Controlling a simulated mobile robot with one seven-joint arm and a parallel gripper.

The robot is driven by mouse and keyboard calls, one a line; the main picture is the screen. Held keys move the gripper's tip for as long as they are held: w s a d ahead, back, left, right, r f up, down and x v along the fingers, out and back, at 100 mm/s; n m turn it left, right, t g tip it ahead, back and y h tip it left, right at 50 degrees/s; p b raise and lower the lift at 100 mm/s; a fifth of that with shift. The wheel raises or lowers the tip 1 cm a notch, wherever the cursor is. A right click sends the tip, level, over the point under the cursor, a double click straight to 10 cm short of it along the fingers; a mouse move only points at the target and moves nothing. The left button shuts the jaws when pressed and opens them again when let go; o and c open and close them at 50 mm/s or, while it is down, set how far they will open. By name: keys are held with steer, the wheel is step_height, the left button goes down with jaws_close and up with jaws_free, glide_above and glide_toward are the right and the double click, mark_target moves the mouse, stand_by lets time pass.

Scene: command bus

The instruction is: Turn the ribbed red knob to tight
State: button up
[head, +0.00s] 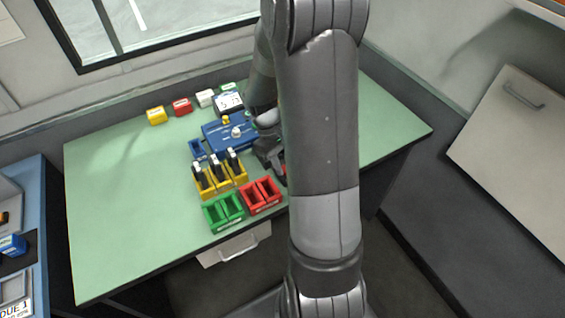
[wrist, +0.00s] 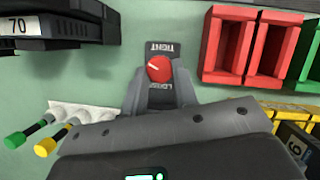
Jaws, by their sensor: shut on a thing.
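The red knob (wrist: 158,68) sits in the middle of the wrist view on a dark plate (wrist: 160,48). The plate reads TIGHT above the knob and LOOSE below it. A short pale mark on the knob lies left of its middle, pointing up and left, off the TIGHT word. My gripper (wrist: 158,75) has a finger on each side of the knob and is shut on it. In the head view my gripper (head: 270,152) is low over the green table, partly behind my arm; the knob is not clear there.
Red bins (wrist: 225,45) stand right of the knob, with yellow bins (wrist: 290,112) below. A black unit marked 70 (wrist: 55,28) is at upper left. Green and yellow plugs (wrist: 45,147) lie at lower left. The left of the green table (head: 120,220) is clear.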

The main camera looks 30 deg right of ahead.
steer(key=m+y, duration=0.1)
steer(key=m, duration=0.3)
steer(key=m+y, duration=0.1)
steer(key=m, duration=0.1)
steer(key=shift+d+y, duration=0.3)
steer(key=m+y, duration=0.1)
steer(key=m, duration=0.2)
steer(key=m+t, duration=0.1)
steer(key=m, duration=0.2)
steer(key=shift+s+d+y, duration=0.1)
steer(key=shift+d+y, duration=0.1)
steer(key=shift+y, duration=0.2)
steer(key=o, duration=1)
steer(key=v, duration=1)
steer(key=shift+d+r, duration=0.2)
steer(key=shift+r, duration=0.2)
